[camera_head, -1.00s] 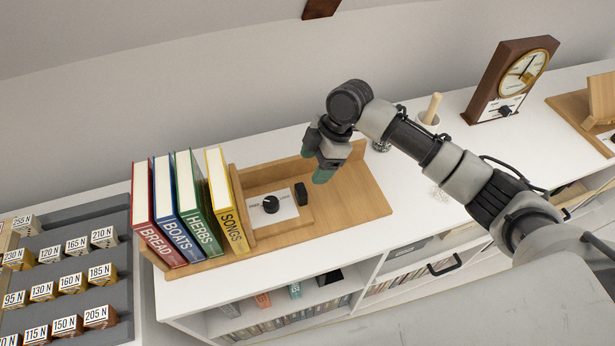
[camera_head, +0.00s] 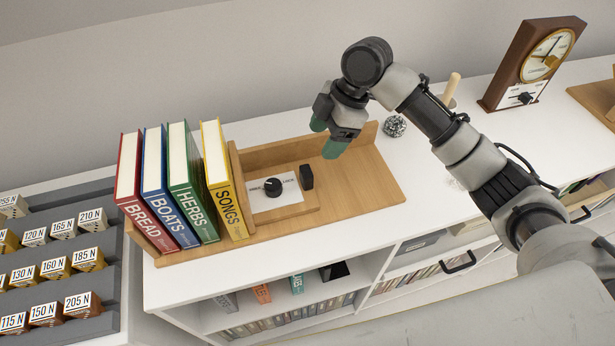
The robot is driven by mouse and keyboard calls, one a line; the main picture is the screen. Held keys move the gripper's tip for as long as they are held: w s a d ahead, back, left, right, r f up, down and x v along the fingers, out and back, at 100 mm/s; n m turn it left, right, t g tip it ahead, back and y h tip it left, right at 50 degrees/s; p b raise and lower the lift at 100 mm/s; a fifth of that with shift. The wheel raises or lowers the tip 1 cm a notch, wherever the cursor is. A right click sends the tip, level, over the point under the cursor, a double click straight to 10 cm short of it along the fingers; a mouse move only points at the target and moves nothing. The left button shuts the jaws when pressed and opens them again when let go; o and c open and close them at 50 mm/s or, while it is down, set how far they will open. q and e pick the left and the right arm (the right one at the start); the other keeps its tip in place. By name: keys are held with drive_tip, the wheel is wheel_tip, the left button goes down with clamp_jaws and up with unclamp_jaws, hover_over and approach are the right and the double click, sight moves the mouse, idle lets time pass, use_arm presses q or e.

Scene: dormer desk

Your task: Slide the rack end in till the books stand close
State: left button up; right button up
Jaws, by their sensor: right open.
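A wooden book rack (camera_head: 375,189) lies on the white desk top. Red BREAD (camera_head: 143,205), blue BOATS (camera_head: 166,200), green HERBS (camera_head: 190,195) and yellow SONGS (camera_head: 223,190) stand at its left, leaning slightly. Narrow gaps show between them, widest at the top. The sliding rack end (camera_head: 236,173) stands upright beside SONGS. Its base carries a white plate with a black knob (camera_head: 272,187) and a black block (camera_head: 306,177). My right gripper (camera_head: 327,137) is open and empty, above the back right part of the rack, apart from the rack end. My left gripper is not in view.
A grey tray of numbered weights (camera_head: 92,240) is at the left. A dark textured ball (camera_head: 395,126), a wooden peg (camera_head: 452,88) and a brown clock (camera_head: 531,62) stand to the right. Shelves (camera_head: 290,298) with books are below the desk top. The rack's right part is bare.

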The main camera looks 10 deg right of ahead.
sight(307, 170)
drive_tip(key=x, duration=1)
drive_tip(key=shift+f+p, duration=0.2)
drive_tip(key=shift+p, duration=0.15)
clamp_jaws()
drive_tip(key=a, duration=0.2)
drive_tip(key=a+p, duration=0.1)
drive_tip(key=a, duration=0.1)
drive_tip(key=shift+s+r, duration=0.2)
drive_tip(key=shift+s, duration=0.05)
drive_tip(key=shift+a+f, duration=0.15)
drive_tip(key=shift+a, duration=0.25)
unclamp_jaws()
